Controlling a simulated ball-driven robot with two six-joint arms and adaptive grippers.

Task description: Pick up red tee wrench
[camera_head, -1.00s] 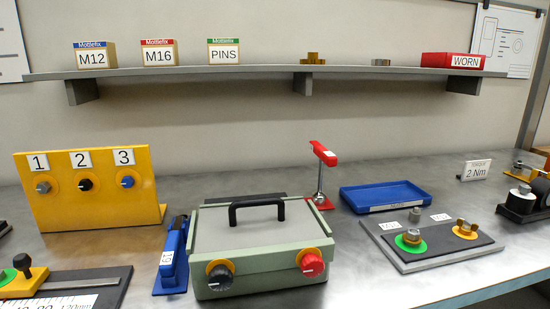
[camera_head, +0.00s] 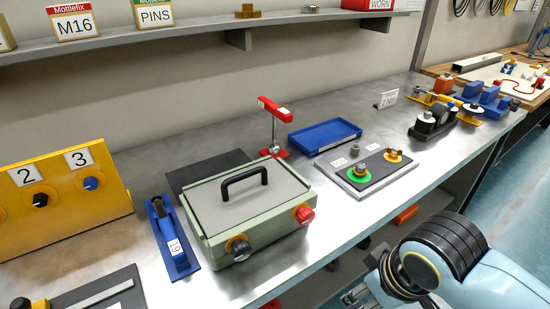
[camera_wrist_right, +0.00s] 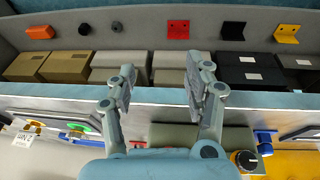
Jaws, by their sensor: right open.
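The red tee wrench (camera_head: 274,108) stands upright on the bench, with a red T handle on top of a thin metal shaft. Its foot sits in a red base (camera_head: 274,152) behind the green-grey box. In the right wrist view my right gripper (camera_wrist_right: 162,80) is open, with its two fingers spread and nothing between them. It is in front of the bench edge, facing the storage below, apart from the wrench. I cannot make out the wrench in the wrist view. My left gripper is not in view.
The green-grey box (camera_head: 213,205) with a black handle and knobs stands in front of the wrench. A blue tray (camera_head: 325,137) and a plate with bolts (camera_head: 345,178) lie to its right. A shelf (camera_head: 205,36) runs above. Boxes (camera_wrist_right: 70,66) sit below the bench.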

